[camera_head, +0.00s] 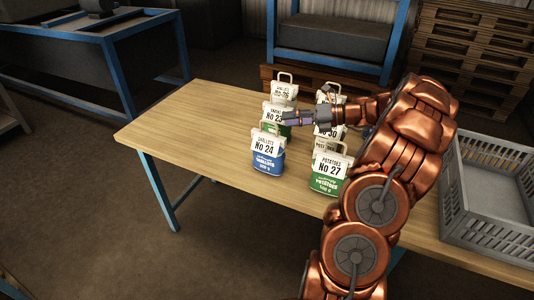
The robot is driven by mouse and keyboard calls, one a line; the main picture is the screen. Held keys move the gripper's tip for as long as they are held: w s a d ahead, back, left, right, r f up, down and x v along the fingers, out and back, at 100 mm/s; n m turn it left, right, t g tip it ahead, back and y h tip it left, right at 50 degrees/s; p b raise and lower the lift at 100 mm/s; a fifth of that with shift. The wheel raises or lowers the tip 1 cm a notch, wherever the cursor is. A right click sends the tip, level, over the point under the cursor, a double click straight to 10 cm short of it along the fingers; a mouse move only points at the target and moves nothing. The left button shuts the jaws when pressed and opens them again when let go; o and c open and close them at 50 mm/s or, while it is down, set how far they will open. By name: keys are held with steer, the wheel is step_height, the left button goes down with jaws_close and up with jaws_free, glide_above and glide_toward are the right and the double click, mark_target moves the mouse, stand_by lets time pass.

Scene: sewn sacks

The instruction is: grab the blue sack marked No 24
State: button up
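The blue sack marked No 24 (267,160) stands upright on the wooden table (190,122), with a white label top reading "SHALLOTS" and a loop handle above it. It is the nearest sack of the left row. My gripper (288,118) is above and just behind it, pointing left, close to the green sack marked No 23 (275,110). Its fingers are small and dark here, and I cannot tell whether they are apart or touching anything. The blue sack's front is fully in view.
A sack marked No 26 (284,92) stands behind No 23. To the right are a green sack marked No 27 (328,178) and a sack marked No 30 (327,130), partly hidden by my arm. A grey crate (480,225) sits at the right. The table's left part is clear.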

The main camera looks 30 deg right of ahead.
mark_target(272, 123)
steer(key=shift+s+a+p+x, duration=0.15)
steer(key=shift+p+x, duration=0.15)
steer(key=shift+x, duration=1.3)
steer(key=shift+s+a+p+x, duration=0.15)
steer(key=shift+p+x, duration=0.1)
steer(key=shift+x, duration=1.3)
steer(key=shift+d+f, duration=0.1)
steer(key=shift+f, duration=0.1)
jaws_close()
